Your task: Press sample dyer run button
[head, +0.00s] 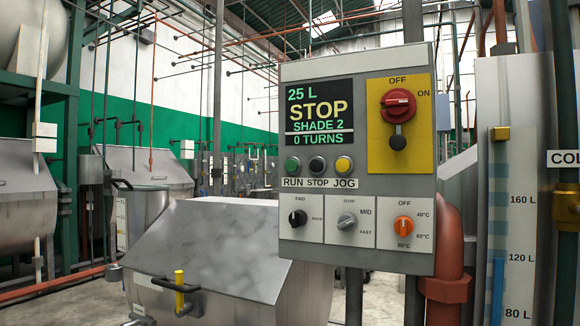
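The control panel (358,254) stands upright right of centre in the head view, close in front of me. The green RUN button (292,166) is at the left of a row, beside the black STOP button (317,165) and the yellow JOG button (343,165). Above them the display (319,113) reads 25 L, STOP, SHADE 2, 0 TURNS. Nothing covers the buttons. My gripper is not in view.
A red rotary switch (398,102) sits on a yellow plate, its lever towards ON. Below are black, grey and orange knobs (403,224). A steel dyer drum (225,245) stands left of the panel; a level gauge (518,200) stands right. Floor shows at lower left.

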